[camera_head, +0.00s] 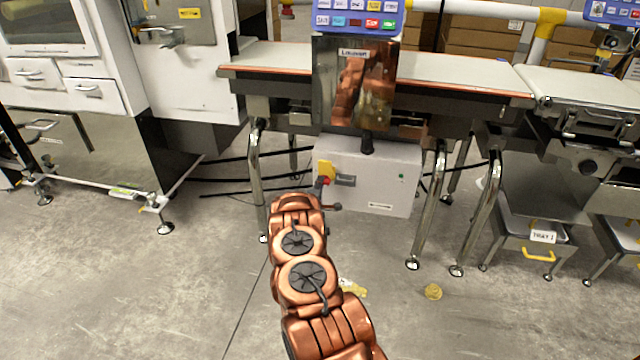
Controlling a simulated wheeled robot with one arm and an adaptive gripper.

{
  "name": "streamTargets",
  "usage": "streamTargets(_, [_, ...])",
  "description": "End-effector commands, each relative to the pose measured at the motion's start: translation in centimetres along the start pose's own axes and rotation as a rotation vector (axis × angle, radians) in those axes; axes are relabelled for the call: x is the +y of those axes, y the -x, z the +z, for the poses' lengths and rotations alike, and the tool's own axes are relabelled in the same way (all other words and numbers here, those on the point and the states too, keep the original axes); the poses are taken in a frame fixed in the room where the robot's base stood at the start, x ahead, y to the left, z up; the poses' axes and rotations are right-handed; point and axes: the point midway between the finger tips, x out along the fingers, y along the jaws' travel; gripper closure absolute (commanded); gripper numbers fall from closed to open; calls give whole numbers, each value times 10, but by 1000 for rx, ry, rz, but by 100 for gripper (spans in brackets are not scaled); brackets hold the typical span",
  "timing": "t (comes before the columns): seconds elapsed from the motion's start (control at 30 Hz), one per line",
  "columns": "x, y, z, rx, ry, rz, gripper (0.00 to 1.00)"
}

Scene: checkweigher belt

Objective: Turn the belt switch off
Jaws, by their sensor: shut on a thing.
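The belt switch (326,169), a yellow plate with a red part, is on the front of the light grey control box (385,180) under the belt. A dark grey handle-like piece (346,180) sticks out just to its right. My copper arm reaches up to the switch from below. My gripper (322,183) is at the switch, shut on it, mostly hidden behind my wrist. The lower part of the switch is covered, so its exact turn is hard to tell.
The checkweigher belt (455,72) runs above the box, with a blue button panel (358,18) on top. Shiny metal legs (430,205) flank the box. A bin labelled "TRAY 1" (520,235) stands at right.

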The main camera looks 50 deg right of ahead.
Motion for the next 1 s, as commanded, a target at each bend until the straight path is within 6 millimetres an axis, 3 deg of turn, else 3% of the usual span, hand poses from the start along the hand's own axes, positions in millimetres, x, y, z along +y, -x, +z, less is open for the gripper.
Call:
streamTargets(0.3, [0, 0, 2, -2, 2, 0, 100])
streamTargets(0.33, [0, 0, 2, -2, 2, 0, 81])
streamTargets(0.57, [0, 0, 1, -1, 1, 0, 58])
streamTargets(1.0, [0, 5, 0, 0, 1, 0, 58])
